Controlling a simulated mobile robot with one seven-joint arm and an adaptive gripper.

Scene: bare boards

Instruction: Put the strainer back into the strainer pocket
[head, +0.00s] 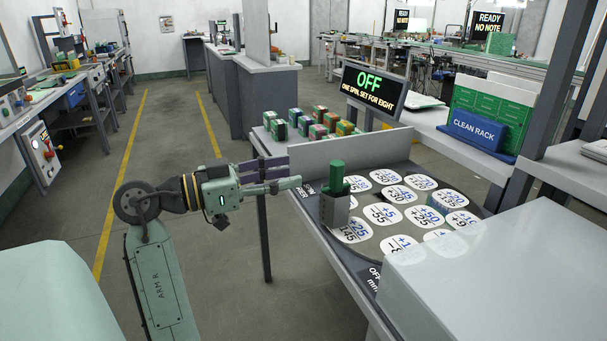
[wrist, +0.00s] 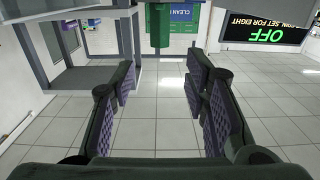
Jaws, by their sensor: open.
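A dark green, knobbed upright piece (head: 337,176) stands up from a grey box-like holder (head: 335,211) at the left part of the dark board. I cannot tell for sure whether these are the strainer and its pocket; no mesh shows. My gripper (head: 290,176) is level, open and empty, to the left of the green piece and apart from it. In the wrist view my gripper's (wrist: 160,95) padded fingers are spread wide. The green piece (wrist: 160,24) shows at the top middle, beyond the fingertips.
The dark board (head: 368,262) carries several white numbered ovals (head: 383,214). A low grey wall (head: 350,152) stands behind it, with several coloured blocks (head: 310,122) beyond. A pale box (head: 470,270) fills the front right. A sign (head: 372,92) reads OFF. Floor at left is open.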

